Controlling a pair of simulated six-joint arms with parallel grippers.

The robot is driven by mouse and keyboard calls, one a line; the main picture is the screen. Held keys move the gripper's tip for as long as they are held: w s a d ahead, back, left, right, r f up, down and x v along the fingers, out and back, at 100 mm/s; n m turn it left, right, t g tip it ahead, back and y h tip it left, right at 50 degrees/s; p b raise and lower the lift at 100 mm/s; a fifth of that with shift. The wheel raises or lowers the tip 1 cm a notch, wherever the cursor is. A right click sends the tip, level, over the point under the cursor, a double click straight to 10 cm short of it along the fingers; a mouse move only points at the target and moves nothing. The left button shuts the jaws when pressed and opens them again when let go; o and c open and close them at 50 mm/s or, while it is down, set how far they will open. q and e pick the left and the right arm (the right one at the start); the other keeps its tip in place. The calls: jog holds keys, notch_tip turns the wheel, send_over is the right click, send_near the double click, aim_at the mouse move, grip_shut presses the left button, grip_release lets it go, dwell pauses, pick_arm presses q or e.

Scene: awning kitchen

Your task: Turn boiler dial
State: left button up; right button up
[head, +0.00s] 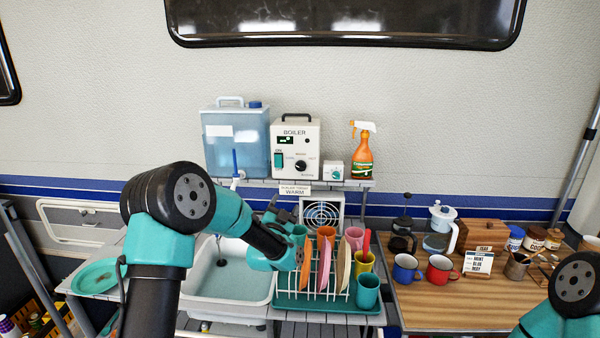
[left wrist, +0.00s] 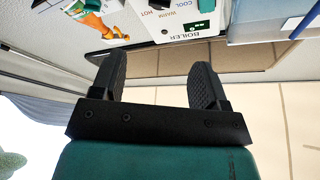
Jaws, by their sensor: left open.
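The white boiler (head: 312,140) stands on a grey shelf against the wall, with a black handle on top. Its black dial (head: 300,165) is low on the front panel, among small setting labels. A card (head: 295,190) on the shelf edge below reads "WARM". My left gripper (head: 277,210) is below the shelf, lower than the boiler and apart from it. In the left wrist view the boiler (left wrist: 190,30) appears upside down, with COOL, WARM and HOT labels. The open, empty left fingers (left wrist: 157,75) point toward it. My right gripper is out of view.
A blue water container (head: 236,145) stands left of the boiler. A small white box (head: 334,171) and an orange spray bottle (head: 362,155) stand right. Below are a sink (head: 235,285), a dish rack (head: 320,303) with colourful dishes, and a wooden counter (head: 430,310) with mugs.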

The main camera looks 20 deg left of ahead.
aim_at(299, 168)
pick_arm(q)
jog(key=x, duration=1.7)
jog(key=shift+s, duration=0.1)
jog(key=shift+c, duration=0.4)
jog(key=c, duration=0.8)
jog(key=shift+c, duration=0.2)
jog(key=shift+m, duration=0.5)
jog(key=m+g+h, duration=0.1)
jog(key=m, duration=0.2)
jog(key=m+h, duration=0.1)
jog(key=m, duration=0.2)
jog(key=shift+a+r+g+h, duration=0.2)
jog(key=shift+g+h, duration=0.2)
jog(key=m+g, duration=0.1)
jog(key=m, duration=0.2)
jog(key=m+g, duration=0.1)
jog(key=m, duration=0.2)
jog(key=shift+r+m+h, duration=0.2)
jog(key=shift+m+h, duration=0.1)
